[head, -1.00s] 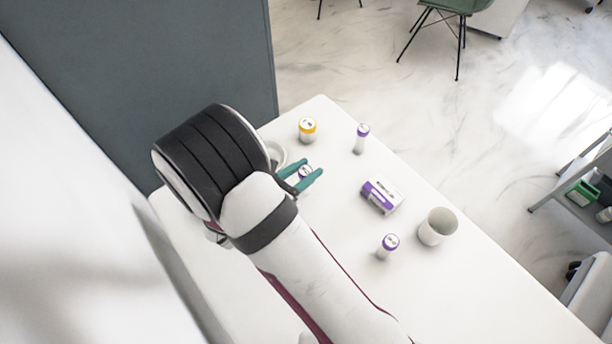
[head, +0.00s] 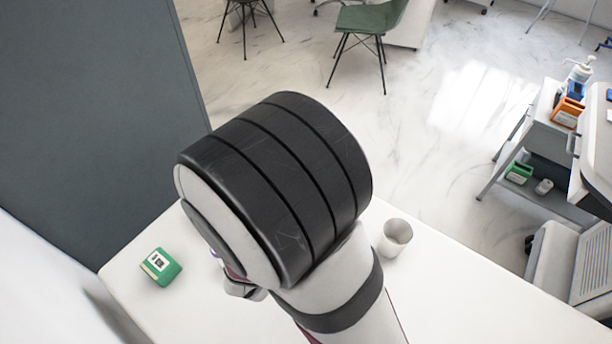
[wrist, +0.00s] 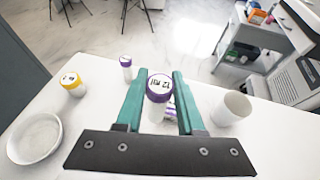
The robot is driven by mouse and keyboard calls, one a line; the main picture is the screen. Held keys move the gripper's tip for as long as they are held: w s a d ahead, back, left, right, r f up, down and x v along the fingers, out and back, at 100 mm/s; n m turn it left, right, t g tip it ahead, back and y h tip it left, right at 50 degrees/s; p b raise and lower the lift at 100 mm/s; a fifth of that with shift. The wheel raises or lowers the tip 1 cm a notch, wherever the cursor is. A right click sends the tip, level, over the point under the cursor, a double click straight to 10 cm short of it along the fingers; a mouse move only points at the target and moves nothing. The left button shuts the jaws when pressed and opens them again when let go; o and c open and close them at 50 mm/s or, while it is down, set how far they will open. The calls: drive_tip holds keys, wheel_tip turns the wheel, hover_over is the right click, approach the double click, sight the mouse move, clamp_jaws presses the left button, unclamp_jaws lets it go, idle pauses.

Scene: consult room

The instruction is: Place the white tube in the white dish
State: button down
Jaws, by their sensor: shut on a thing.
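The white tube (wrist: 157,108) has a purple cap with dark print on top. In the wrist view it stands upright between the two green fingers of my gripper (wrist: 156,75), which is shut on it. The white dish (wrist: 35,139) is round and shallow, at the left of the wrist view, apart from the gripper and tube. It looks empty. In the head view my arm hides the gripper, the tube and the dish.
A yellow-capped jar (wrist: 73,84) and another purple-capped tube (wrist: 126,68) stand beyond the dish. A white cup (wrist: 231,108) stands right of the gripper. A green box (head: 160,267) sits at the table's left.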

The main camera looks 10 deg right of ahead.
drive_tip(key=w+a+r, duration=0.1)
drive_tip(key=w+a, duration=0.4)
drive_tip(key=a, duration=0.6)
drive_tip(key=w+a, duration=0.5)
drive_tip(key=a, duration=0.7)
drive_tip(key=f, duration=1)
drive_tip(key=shift+w+d+f, duration=0.15)
drive_tip(key=shift+w+f, duration=0.05)
drive_tip(key=shift+f, duration=0.05)
drive_tip(key=shift+c, duration=2.2)
unclamp_jaws()
wheel_tip(320, 180, up, 7)
